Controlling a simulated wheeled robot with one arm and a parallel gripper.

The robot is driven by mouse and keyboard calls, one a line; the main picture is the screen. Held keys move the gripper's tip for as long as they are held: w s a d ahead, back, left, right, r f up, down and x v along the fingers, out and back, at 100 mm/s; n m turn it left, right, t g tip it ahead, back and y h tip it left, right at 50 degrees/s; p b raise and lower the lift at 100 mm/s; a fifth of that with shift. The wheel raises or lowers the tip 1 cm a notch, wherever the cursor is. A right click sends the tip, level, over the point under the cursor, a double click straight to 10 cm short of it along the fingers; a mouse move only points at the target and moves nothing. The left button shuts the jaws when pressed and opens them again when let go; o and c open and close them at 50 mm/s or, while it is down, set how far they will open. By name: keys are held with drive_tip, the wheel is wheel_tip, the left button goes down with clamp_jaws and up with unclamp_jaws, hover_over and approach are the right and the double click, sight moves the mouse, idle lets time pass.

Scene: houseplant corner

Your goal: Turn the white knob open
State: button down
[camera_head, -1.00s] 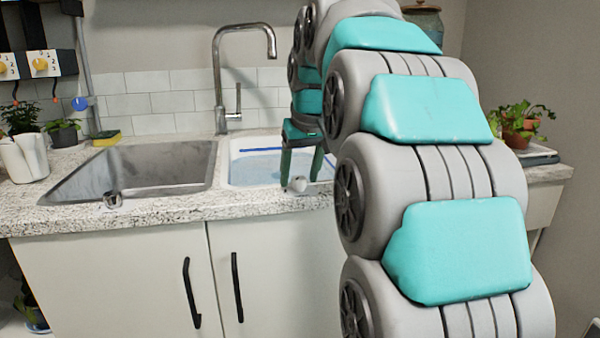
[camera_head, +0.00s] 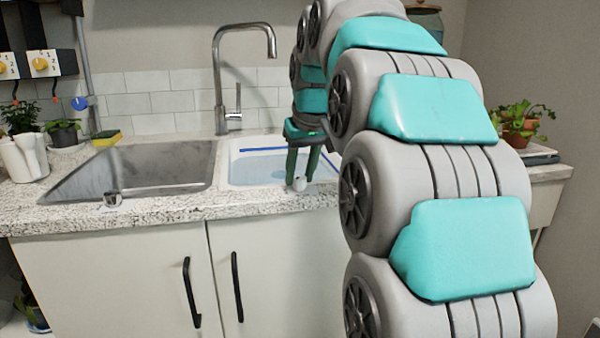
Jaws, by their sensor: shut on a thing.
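The white knob (camera_head: 299,184) is small and round and sits at the front edge of the counter, by the white basin on the right. My gripper (camera_head: 300,176) points down over it, with its two green fingers shut on the knob from both sides. The fingertips cover part of the knob, and its turn angle is too small to tell. The white basin (camera_head: 236,176) behind it holds water, with a blue line along its back wall. My own arm hides the basin's right part.
A metal sink (camera_head: 80,186) lies to the left, with a small metal knob (camera_head: 112,199) at its front edge. A tall tap (camera_head: 217,80) stands behind. A yellow sponge (camera_head: 106,138) and potted plants (camera_head: 62,133) are at the back left. The front counter between the knobs is clear.

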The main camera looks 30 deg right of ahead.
drive_tip(key=n+y, duration=0.1)
drive_tip(key=n, duration=0.2)
drive_tip(key=shift+d+n+y, duration=0.15)
drive_tip(key=shift+n+y, duration=0.65)
drive_tip(key=shift+n, duration=1.2)
drive_tip(key=shift+g, duration=0.3)
drive_tip(key=c, duration=0.5)
unclamp_jaws()
